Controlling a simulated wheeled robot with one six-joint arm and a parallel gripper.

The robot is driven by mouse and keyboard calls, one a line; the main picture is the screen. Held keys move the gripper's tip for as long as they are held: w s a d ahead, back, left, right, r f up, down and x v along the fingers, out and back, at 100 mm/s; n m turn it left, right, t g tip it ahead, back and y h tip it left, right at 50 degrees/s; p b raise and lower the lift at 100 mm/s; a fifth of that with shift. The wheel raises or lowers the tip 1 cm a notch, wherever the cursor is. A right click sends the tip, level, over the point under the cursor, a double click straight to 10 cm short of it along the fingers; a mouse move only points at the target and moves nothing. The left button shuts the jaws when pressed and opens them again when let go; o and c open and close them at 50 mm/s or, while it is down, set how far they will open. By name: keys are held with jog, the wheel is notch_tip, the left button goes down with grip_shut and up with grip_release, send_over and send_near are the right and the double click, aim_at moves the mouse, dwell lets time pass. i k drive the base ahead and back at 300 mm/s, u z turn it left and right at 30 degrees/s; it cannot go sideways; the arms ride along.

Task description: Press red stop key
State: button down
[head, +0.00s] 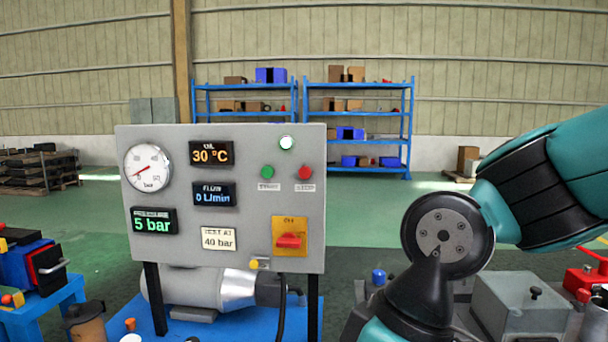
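The red stop key (306,172) is a small round button on the right side of the grey control panel (256,140). A small label, too small to read with certainty, sits under it. A green button (267,171) is just to its left, and a lit white lamp (287,143) is above the two. My arm comes in from the right with its dark elbow joint nearest the panel. My gripper is out of view, and nothing of mine covers the stop key.
A red rotary switch (289,241) on a yellow plate sits low on the panel. A gauge (148,168) and several displays fill its left. A grey box (520,305) stands at the lower right, a blue stand (45,305) at the left. Blue shelves (358,120) are far behind.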

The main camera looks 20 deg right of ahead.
aim_at(305, 172)
jog(key=k, duration=0.5)
jog(key=u, duration=0.5)
jog(key=i, duration=0.8)
jog(key=z, duration=1.25)
